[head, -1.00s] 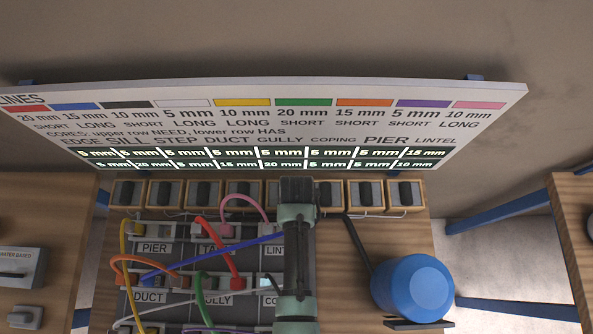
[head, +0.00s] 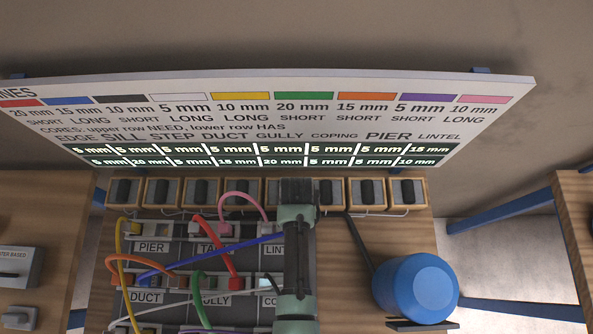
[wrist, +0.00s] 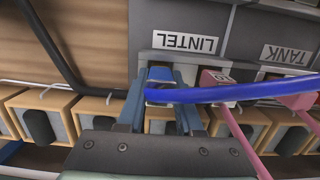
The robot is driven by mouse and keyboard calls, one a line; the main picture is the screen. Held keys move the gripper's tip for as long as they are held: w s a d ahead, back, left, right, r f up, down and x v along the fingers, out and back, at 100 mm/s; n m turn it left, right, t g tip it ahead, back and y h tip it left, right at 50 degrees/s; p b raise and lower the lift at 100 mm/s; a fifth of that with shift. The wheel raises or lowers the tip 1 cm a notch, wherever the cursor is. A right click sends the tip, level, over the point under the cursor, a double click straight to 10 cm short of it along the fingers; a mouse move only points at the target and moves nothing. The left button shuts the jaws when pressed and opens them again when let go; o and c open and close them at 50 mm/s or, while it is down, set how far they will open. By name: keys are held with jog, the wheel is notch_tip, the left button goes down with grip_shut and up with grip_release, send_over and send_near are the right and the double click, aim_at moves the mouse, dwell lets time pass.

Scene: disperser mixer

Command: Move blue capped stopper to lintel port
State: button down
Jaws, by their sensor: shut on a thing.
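In the wrist view my gripper (wrist: 160,84) is shut on a blue stopper (wrist: 159,95) directly in front of the LINTEL label (wrist: 184,42), which appears upside down. The blue cable (wrist: 240,92) runs off to the right from the stopper. The stopper is at the lintel port, but the fingers hide the seat, so I cannot tell how deep it sits. In the head view my arm covers the stopper and most of the lintel port; part of its label (head: 274,249) shows. The blue cable (head: 215,252) crosses there toward the DUCT label (head: 146,297).
Yellow (head: 121,245), red (head: 213,245), pink (head: 243,197) and green (head: 199,296) cables loop over the panel. A row of wooden blocks with dark knobs (head: 201,191) stands behind it. A blue cylinder (head: 415,287) stands at right. A sign board (head: 300,120) is at the back.

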jog(key=shift+f, duration=0.4)
jog(key=c, duration=0.5)
grip_release()
jog(key=shift+r, duration=0.1)
notch_tip(320, 180, up, 13)
jog(key=w+b, duration=0.1)
jog(key=shift+w+b, duration=0.25)
jog(key=shift+b, duration=0.15)
